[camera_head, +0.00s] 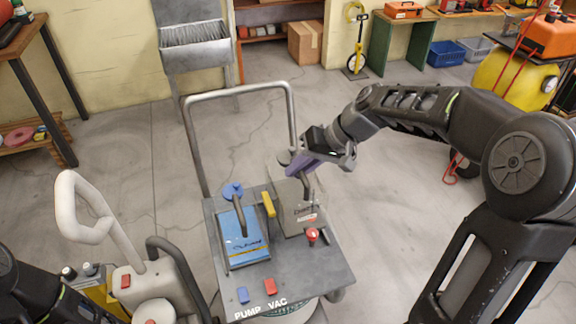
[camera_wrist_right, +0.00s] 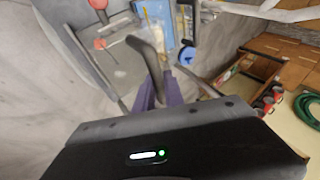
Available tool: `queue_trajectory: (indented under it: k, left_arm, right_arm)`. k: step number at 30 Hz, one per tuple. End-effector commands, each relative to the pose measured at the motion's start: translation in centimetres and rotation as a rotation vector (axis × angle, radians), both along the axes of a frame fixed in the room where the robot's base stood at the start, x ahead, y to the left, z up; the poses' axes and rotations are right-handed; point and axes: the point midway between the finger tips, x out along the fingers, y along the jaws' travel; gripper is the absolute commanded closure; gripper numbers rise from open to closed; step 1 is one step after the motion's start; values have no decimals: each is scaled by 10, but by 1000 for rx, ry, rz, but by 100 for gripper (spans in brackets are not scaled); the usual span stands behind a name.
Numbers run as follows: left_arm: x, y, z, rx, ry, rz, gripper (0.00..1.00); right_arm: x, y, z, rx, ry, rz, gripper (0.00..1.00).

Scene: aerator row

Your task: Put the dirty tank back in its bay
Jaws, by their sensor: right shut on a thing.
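The grey tank (camera_head: 297,212), with lettering and a red-and-white label on its front, is at the right of the cart top (camera_head: 310,268). My right gripper (camera_head: 306,165), with purple fingers, is shut on its dark upright handle. In the right wrist view the handle (camera_wrist_right: 148,55) runs between my fingers (camera_wrist_right: 160,92). I cannot tell whether the tank rests fully in its bay or hangs slightly above; its lower edge is partly hidden. A blue tank (camera_head: 245,243) with a blue cap (camera_head: 233,190) stands to its left. My left gripper is out of view.
A yellow lever (camera_head: 268,204) stands between the tanks, and a red knob (camera_head: 312,235) in front of the grey one. Blue (camera_head: 243,295) and red (camera_head: 269,285) switches sit at the PUMP and VAC labels. The cart's tubular push handle (camera_head: 240,90) rises behind. A white-handled machine (camera_head: 130,270) stands left.

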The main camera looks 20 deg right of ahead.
Motion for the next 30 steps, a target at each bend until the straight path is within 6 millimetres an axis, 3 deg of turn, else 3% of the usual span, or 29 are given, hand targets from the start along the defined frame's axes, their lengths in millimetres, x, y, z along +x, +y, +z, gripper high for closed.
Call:
queue_trajectory:
  k: [11, 30]
  left_arm:
    - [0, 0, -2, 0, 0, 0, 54]
    - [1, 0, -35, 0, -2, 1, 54]
  right_arm:
    - [0, 0, -2, 0, -2, 0, 100]
    - [0, 0, -49, 1, -1, 0, 100]
